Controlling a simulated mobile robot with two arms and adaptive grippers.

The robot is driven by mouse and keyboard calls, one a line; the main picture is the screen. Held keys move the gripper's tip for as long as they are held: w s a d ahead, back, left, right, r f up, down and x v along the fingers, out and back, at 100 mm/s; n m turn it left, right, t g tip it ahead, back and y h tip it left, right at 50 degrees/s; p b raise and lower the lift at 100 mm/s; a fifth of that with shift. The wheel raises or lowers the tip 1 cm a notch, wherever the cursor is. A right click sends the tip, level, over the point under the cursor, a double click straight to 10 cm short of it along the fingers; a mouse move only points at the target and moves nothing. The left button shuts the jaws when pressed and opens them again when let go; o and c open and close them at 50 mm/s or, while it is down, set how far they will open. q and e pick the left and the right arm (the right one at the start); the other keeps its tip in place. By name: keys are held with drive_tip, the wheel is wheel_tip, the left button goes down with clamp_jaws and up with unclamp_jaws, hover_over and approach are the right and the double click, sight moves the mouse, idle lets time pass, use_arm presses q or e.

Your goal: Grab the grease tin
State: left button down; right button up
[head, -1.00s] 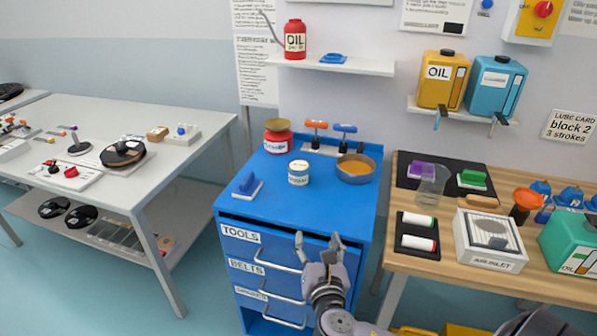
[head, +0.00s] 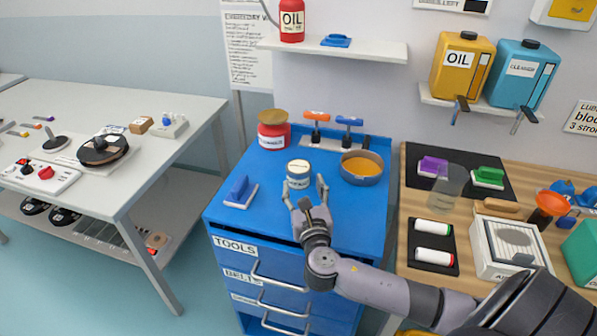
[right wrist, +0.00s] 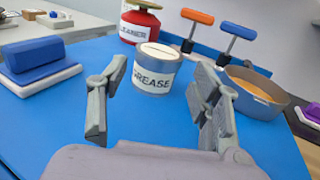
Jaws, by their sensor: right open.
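The grease tin (head: 299,174) is a small grey tin with a white label and a pale lid, upright on the blue cabinet top. In the right wrist view the grease tin (right wrist: 157,70) shows its "GREASE" label, ahead of and between my spread fingers. My right gripper (head: 307,190) is open just in front of the tin on its near side. In the right wrist view the right gripper (right wrist: 158,112) has nothing between its fingers, and the tin stands beyond the fingertips. My left gripper is not in view.
On the blue cabinet top (head: 260,215), a red cleaner can (head: 273,134) stands behind left, a pan of amber stuff (head: 362,168) right, and a blue-handled brush (head: 240,191) left. Orange and blue T-handles (head: 333,125) stand at the back. Clear surface lies in front of the tin.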

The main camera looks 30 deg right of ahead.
sight(301, 175)
drive_tip(key=x, duration=0.5)
drive_tip(key=shift+w+d+f, duration=0.1)
drive_tip(key=shift+w+d, duration=0.05)
drive_tip(key=shift+w, duration=0.05)
drive_tip(key=shift+w+d, duration=0.3)
drive_tip(key=shift+w, duration=0.4)
drive_tip(key=x, duration=0.5)
drive_tip(key=shift+f+p, duration=0.1)
drive_tip(key=shift+p, duration=0.2)
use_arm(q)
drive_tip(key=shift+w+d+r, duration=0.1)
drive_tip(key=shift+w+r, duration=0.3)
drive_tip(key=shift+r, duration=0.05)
use_arm(e)
drive_tip(key=shift+c, duration=0.3)
drive_tip(key=c, duration=1)
drive_tip(key=shift+c, duration=0.3)
